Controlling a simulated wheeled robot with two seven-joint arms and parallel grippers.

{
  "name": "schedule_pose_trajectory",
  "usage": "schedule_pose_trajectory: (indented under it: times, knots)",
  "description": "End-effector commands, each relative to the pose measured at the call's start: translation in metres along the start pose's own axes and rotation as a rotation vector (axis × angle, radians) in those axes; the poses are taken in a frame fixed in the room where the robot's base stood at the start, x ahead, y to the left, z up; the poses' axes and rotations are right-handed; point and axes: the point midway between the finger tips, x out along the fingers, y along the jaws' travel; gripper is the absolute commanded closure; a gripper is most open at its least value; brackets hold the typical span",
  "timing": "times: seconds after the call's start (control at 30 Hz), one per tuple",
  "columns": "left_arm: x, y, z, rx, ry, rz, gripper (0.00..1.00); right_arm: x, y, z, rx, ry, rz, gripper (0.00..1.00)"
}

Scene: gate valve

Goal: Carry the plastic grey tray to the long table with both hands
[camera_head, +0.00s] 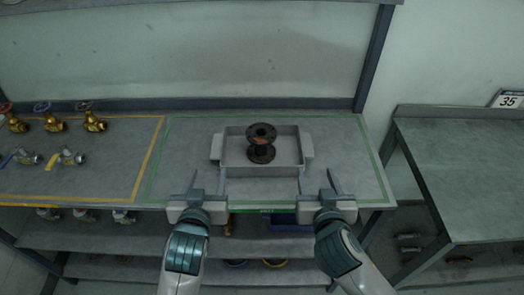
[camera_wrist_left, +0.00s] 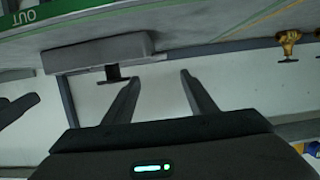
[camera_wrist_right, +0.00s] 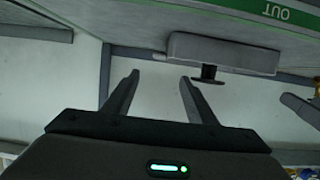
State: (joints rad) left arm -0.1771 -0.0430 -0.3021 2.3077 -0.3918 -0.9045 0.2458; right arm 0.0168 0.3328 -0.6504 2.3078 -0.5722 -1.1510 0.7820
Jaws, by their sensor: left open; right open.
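The grey plastic tray (camera_head: 285,168) sits on the table inside the green-outlined area, with a handle ledge on its left and right sides. A dark flanged spool (camera_head: 261,145) stands upright in it. My left gripper (camera_head: 207,185) is open and empty in front of the tray's left part. My right gripper (camera_head: 317,183) is open and empty in front of its right part. The tray's side also shows in the left wrist view (camera_wrist_left: 98,53) and in the right wrist view (camera_wrist_right: 222,53), apart from the fingers in both. The long table cannot be told for certain.
Several brass and silver valves (camera_head: 48,123) stand in the yellow-outlined area at left. A gap separates the tables. Shelves below hold more parts.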

Motion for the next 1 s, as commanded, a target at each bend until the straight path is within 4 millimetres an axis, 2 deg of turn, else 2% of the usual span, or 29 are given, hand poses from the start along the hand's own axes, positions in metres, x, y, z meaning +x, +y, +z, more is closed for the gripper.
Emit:
schedule_pose_trajectory:
  times: [0.17, 0.37, 1.0]
  knots:
    - [0.008, 0.000, 0.000, 0.001, 0.001, 0.000, 0.48, 0.008, 0.000, 0.000, -0.001, 0.001, 0.001, 0.48]
    - [0.029, -0.001, 0.000, 0.002, 0.001, -0.001, 0.48, 0.029, 0.001, -0.001, -0.002, 0.001, 0.002, 0.48]
    - [0.133, 0.000, -0.001, 0.001, 0.001, 0.000, 0.48, 0.133, 0.001, -0.001, -0.002, 0.001, 0.001, 0.48]
